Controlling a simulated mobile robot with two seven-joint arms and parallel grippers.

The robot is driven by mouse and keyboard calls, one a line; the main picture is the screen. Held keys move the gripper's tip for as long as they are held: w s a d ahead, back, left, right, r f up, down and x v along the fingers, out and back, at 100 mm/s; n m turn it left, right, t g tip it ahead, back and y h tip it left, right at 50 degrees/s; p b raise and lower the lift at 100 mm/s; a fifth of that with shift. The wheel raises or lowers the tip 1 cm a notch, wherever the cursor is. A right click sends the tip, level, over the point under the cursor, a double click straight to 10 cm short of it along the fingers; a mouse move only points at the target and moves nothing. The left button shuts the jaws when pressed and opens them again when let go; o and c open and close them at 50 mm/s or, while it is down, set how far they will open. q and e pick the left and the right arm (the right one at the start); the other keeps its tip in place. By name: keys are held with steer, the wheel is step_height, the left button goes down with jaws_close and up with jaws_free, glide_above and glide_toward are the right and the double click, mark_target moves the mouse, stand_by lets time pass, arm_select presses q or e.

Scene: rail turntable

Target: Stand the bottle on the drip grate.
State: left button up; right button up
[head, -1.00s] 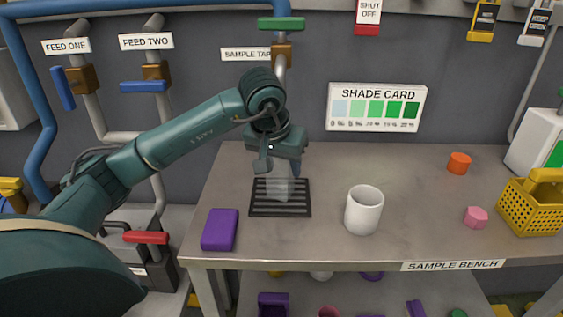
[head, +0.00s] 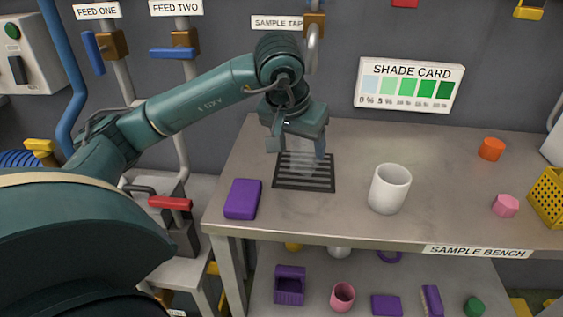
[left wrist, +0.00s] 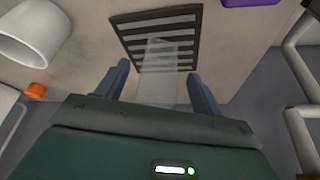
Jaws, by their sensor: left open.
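The bottle (head: 303,163) is clear and hard to make out. It appears to stand upright on the dark slatted drip grate (head: 333,184) on the bench. In the left wrist view the bottle (left wrist: 159,82) shows between the fingers, with its far end over the grate (left wrist: 117,24). My left gripper (head: 297,149) is open, its blue-grey fingers on either side of the bottle. In the left wrist view gaps show between the fingers (left wrist: 157,68) and the bottle. My right gripper is not in view.
A white cup (head: 389,190) stands right of the grate, and a purple block (head: 243,199) lies to its left. An orange piece (head: 491,149), a pink piece (head: 506,205) and a yellow basket (head: 550,198) are farther right. The bench (head: 440,170) is bare between cup and pieces.

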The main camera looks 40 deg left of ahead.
arm_select(q)
steer(key=s, duration=0.4)
steer(key=s+d, duration=0.1)
steer(key=s, duration=0.2)
steer(key=shift+b, duration=0.35)
steer(key=shift+s+d, duration=0.15)
steer(key=shift+s, duration=0.5)
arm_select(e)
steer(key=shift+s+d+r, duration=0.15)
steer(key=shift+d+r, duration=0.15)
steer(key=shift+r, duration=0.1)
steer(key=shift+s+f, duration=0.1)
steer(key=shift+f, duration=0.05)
